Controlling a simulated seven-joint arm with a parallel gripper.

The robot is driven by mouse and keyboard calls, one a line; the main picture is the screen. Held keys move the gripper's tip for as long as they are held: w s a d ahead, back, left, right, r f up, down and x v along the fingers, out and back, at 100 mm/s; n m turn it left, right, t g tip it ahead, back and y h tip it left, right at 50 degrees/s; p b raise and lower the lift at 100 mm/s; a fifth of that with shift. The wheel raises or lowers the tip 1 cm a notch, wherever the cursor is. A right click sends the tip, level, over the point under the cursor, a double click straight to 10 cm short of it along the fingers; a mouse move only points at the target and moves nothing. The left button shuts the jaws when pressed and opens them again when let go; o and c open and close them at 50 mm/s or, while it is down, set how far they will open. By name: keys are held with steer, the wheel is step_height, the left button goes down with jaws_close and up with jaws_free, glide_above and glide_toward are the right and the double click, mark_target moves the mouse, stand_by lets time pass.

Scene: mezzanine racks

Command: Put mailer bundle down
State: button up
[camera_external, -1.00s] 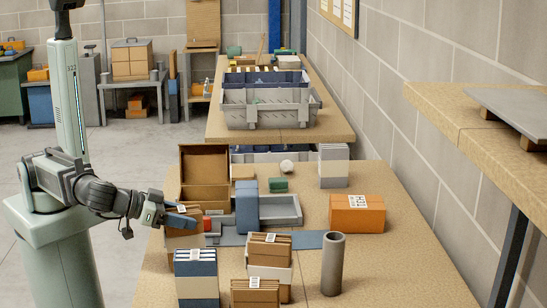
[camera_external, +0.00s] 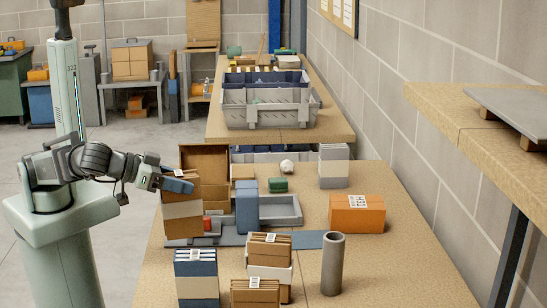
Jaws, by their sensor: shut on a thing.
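My gripper (camera_external: 178,186) is shut on a brown mailer bundle with a white band (camera_external: 182,212), at the left edge of the table in the external view. The blue fingers grip its upper part. The bundle is about upright, in front of an open brown carton (camera_external: 203,160). I cannot tell whether its underside touches anything. Other bundles stand at the front: a blue and white one (camera_external: 196,288), a brown and white one (camera_external: 268,272) and a brown one (camera_external: 254,294). A grey and white bundle (camera_external: 333,168) stands at the back right.
A blue upright block (camera_external: 247,208) stands by a grey tray (camera_external: 286,207). A small red object (camera_external: 207,223) is just right of the held bundle. An orange box (camera_external: 357,214) and a grey tube (camera_external: 332,264) stand to the right. The table's right front (camera_external: 400,275) is clear.

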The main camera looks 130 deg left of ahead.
steer(key=shift+w+a+r, duration=0.25)
steer(key=shift+w+r, duration=0.1)
steer(key=shift+r, duration=0.2)
steer(key=w+a+r+n+g+y, duration=0.1)
steer(key=w+a+r+n+g, duration=0.1)
steer(key=w+a, duration=0.65)
steer(key=w+a+r+n+g+y, duration=0.1)
steer(key=w+a+r+g, duration=0.3)
steer(key=a, duration=0.7)
steer(key=w+a+r+n+g, duration=0.1)
steer(key=w+a+n, duration=0.15)
steer(key=a, duration=1.05)
steer(key=w+a+n, duration=0.1)
steer(key=w+a, duration=0.3)
steer(key=a, duration=0.8)
step_height(320, 180, down, 9)
steer(key=shift+a+f, duration=0.15)
steer(key=shift+f, duration=0.1)
steer(key=o, duration=1.4)
